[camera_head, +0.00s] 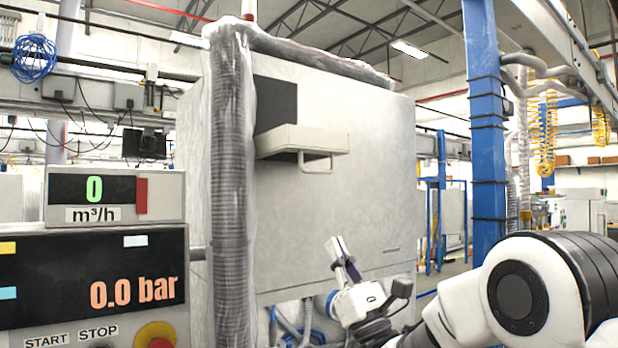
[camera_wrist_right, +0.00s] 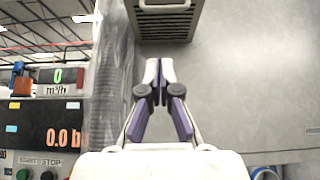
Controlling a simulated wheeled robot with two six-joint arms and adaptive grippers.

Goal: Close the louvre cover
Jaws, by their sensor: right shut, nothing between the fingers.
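The louvre cover (camera_head: 300,138) is a beige flap on the front of the tall grey cabinet. It juts out from the cabinet face, with a dark opening (camera_head: 276,102) showing above it. A pale handle (camera_head: 316,170) hangs at its front edge. In the right wrist view the slatted underside of the cover (camera_wrist_right: 163,28) shows at the top. My right gripper (camera_head: 343,256) is shut and empty, below the cover and apart from it. Its fingertips (camera_wrist_right: 158,70) meet in the right wrist view, below the cover's slats. My left gripper is not in view.
A plastic-wrapped ribbed hose (camera_head: 231,190) runs down the cabinet's left side. A control panel (camera_head: 95,270) with displays and buttons stands at the left. A blue post (camera_head: 487,130) rises at the right. The cabinet front (camera_head: 375,190) right of the cover is clear.

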